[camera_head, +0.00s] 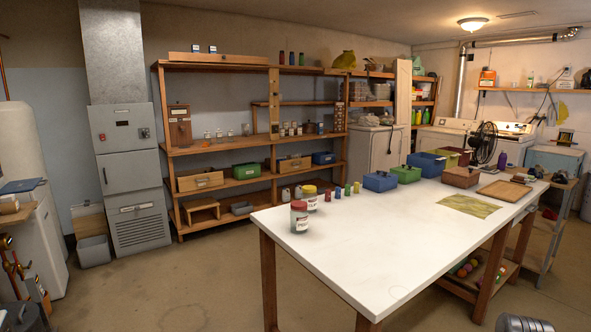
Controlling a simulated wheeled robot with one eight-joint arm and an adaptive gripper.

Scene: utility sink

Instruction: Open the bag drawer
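No drawer in view can be read as the bag drawer; labels are too small to read. On the wooden shelf unit (162,110) at the back wall, a wooden drawer-like box (200,180) with a dark handle or slot sits at the left. A second wooden box (293,163) sits to its right on the same level. Green (246,171) and blue (324,158) boxes stand beside them. All look closed at the front. My gripper is not in view; only a grey rounded part of mine shows at the bottom right.
A long white table (385,237) fills the right middle, with jars, small bottles and coloured bins on it. A grey furnace cabinet (131,174) stands left of the shelves. Open floor (180,275) lies at the front left and before the shelves.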

